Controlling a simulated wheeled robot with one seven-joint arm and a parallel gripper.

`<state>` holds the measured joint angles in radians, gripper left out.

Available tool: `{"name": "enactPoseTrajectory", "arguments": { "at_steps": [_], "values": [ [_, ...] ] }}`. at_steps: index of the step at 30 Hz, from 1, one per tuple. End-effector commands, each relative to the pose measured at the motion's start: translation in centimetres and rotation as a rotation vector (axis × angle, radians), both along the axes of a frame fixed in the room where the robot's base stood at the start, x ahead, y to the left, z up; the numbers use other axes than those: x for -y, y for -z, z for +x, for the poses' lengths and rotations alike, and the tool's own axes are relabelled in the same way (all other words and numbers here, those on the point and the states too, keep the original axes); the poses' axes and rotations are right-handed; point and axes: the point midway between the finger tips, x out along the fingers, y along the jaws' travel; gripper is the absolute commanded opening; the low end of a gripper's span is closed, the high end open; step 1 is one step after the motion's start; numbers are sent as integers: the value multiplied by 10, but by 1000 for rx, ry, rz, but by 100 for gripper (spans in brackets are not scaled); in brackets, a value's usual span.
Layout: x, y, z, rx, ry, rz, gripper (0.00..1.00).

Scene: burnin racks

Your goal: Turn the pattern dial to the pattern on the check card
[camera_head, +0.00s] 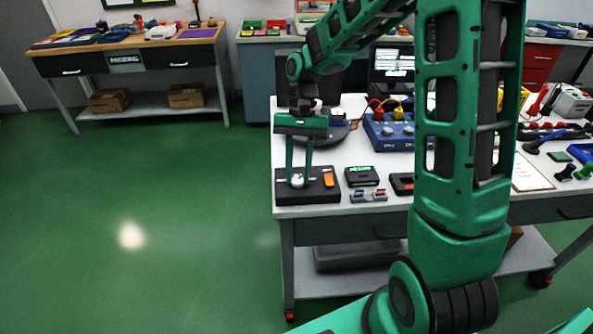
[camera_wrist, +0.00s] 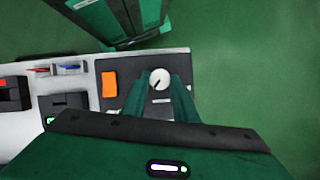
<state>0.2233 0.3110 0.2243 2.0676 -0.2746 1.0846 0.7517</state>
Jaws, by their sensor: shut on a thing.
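The pattern dial (camera_head: 297,181) is a small white round knob on a black panel (camera_head: 314,193) at the left front corner of the table. In the wrist view the dial (camera_wrist: 160,78) shows a dark pointer mark towards its lower left. My gripper (camera_head: 298,177) reaches straight down to the panel with its two green fingers around the dial, shut on it. An orange rocker (camera_wrist: 110,84) sits on the panel beside the dial. I cannot make out a check card for certain; a sheet on a board (camera_head: 530,173) lies to the right, its print too small to read.
A black box with a green display (camera_head: 362,176) and small red and blue clips (camera_head: 369,196) stand right of the panel. A blue unit (camera_head: 390,132) with cables lies behind, near a monitor (camera_head: 392,63). Open green floor lies left of the table.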

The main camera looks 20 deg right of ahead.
Motion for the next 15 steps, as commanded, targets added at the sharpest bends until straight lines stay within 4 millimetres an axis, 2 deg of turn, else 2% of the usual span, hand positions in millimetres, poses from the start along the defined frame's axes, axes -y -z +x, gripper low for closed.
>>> {"name": "enactPoseTrajectory", "arguments": {
  "at_steps": [6, 15],
  "values": [
    [2, 0, 1, 6, 162, 0, 4],
    [3, 0, 0, 6, 292, 0, 4]
  ]
}}
